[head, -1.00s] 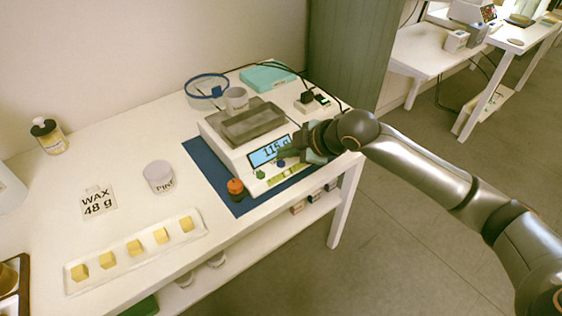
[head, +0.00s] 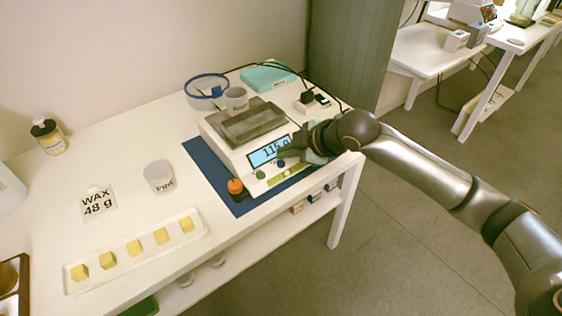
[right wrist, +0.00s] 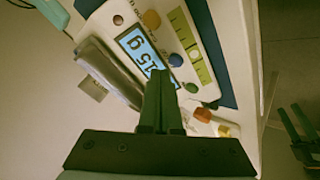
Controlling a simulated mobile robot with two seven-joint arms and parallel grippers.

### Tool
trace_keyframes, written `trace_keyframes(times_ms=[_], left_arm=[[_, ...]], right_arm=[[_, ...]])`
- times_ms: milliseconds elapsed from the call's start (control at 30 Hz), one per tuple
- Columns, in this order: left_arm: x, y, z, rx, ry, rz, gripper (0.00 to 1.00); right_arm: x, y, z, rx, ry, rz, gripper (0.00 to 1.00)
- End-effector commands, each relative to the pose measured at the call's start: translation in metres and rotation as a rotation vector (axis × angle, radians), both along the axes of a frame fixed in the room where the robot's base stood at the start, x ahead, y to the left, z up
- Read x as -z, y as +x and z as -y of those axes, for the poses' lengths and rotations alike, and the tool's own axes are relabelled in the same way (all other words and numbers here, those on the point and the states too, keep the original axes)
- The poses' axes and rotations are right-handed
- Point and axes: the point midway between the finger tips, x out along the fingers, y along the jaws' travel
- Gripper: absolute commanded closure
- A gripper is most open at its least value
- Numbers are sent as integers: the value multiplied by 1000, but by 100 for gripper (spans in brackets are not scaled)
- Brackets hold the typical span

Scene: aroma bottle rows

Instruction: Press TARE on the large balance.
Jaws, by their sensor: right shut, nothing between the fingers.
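The large balance (head: 222,141) stands on a blue mat (head: 203,162) on the white table. Its lit display (head: 268,151) reads about 115 g, partly blurred; the display also shows in the right wrist view (right wrist: 139,46), turned over. Small round buttons sit on the front panel, one blue (right wrist: 175,60) and one green (right wrist: 191,88); I cannot read their labels. My right gripper (head: 282,154) is shut and empty, over the front right of the balance by the display. In the wrist view its fingertips (right wrist: 158,73) hide the display's edge. Whether they touch a button I cannot tell.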

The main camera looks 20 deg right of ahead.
Motion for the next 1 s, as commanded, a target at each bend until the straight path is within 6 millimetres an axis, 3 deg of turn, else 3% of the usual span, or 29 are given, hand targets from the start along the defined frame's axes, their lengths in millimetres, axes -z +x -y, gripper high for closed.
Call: trace_keyframes(times_ms=[1000], left_arm=[[-5, 0, 0, -1, 0, -1, 50]], right_arm=[[9, 0, 0, 0, 0, 0, 100]])
